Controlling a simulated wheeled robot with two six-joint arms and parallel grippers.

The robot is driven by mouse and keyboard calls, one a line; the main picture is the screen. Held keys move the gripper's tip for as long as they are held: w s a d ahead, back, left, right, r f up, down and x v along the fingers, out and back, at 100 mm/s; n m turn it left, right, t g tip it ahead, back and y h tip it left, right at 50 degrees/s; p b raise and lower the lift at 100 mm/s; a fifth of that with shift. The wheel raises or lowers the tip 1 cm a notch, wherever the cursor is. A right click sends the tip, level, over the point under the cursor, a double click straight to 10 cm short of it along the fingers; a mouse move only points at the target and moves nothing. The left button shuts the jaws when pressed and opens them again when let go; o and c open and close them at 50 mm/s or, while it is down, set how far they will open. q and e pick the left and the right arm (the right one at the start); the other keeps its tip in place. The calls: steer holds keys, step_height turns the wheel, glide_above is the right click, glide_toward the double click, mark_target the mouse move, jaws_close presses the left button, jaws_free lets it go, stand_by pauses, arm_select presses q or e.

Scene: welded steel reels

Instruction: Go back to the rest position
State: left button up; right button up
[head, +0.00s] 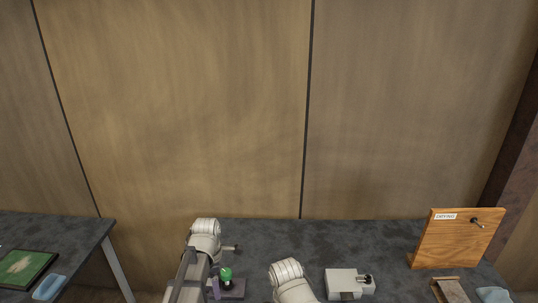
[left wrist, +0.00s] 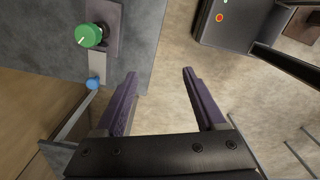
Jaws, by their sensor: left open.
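My left gripper (left wrist: 159,73) is open in the left wrist view. Its two purple fingers stand wide apart with nothing between them, over pale floor beside the dark table edge. In the head view my left arm comes in at the lower middle, and a bit of purple finger shows beside a green knob. My right arm shows at the bottom of the head view, but its gripper is out of the picture.
The green knob (left wrist: 89,35) stands on a plate near the table edge, with a blue ball (left wrist: 92,82) below it. A white block (head: 342,281), a wooden board (head: 450,243) marked DRYING with a peg, and a blue cloth (head: 493,295) are on the dark table (head: 380,243).

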arm_select(q)
steer(key=s+d+f+m+b, duration=0.5)
steer(key=s+m, duration=0.2)
steer(key=m, duration=0.5)
steer(key=s+d+f+m+y+b, duration=0.1)
steer(key=s+d+f+m+b, duration=0.3)
steer(key=m, duration=0.9)
steer(key=shift+s+d+f+b, duration=0.45)
steer(key=shift+s+d, duration=0.3)
steer(key=shift+s, duration=0.8)
